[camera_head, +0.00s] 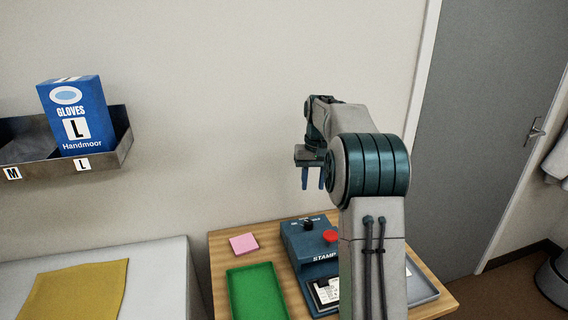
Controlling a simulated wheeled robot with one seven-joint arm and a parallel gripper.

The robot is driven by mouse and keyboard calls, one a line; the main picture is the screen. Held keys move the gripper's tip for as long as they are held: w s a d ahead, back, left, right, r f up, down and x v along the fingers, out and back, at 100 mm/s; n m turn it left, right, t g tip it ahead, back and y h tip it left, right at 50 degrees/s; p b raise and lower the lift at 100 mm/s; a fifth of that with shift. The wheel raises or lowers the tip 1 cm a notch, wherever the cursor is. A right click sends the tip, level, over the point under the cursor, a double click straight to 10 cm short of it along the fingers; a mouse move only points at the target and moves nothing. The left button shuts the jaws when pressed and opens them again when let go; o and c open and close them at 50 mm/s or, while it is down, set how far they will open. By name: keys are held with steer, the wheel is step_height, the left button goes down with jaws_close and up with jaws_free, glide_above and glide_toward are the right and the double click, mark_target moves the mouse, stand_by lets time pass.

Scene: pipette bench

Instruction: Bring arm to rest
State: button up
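My gripper (314,179) hangs from my raised arm, pointing down, high above the back of the wooden table. Its two blue fingers show with a gap between them, and nothing is seen in the gap. My arm stands in front of the right part of the table and hides some of what lies there.
On the wooden table (222,266) are a pink pad (243,243), a green tray (257,292), a blue stamp machine (297,240) and a partly hidden grey tray (421,287). A glove box (77,116) sits in a wall rack (62,170). A yellow cloth (75,290) lies on a white surface (166,267).

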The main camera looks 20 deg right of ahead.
steer(key=s+a+r+t, duration=0.1)
steer(key=s+a+r, duration=0.1)
steer(key=s+a, duration=0.35)
steer(key=s+a+r, duration=0.2)
steer(key=s+a, duration=0.1)
steer(key=s, duration=0.6)
steer(key=s+a+f+n+t, duration=0.1)
steer(key=s+a+f, duration=0.1)
steer(key=s, duration=0.7)
steer(key=s+a+f+p, duration=0.1)
steer(key=s+a+f, duration=0.2)
steer(key=s, duration=0.6)
steer(key=shift+s+f+n+t, duration=0.3)
steer(key=shift+n+t, duration=0.1)
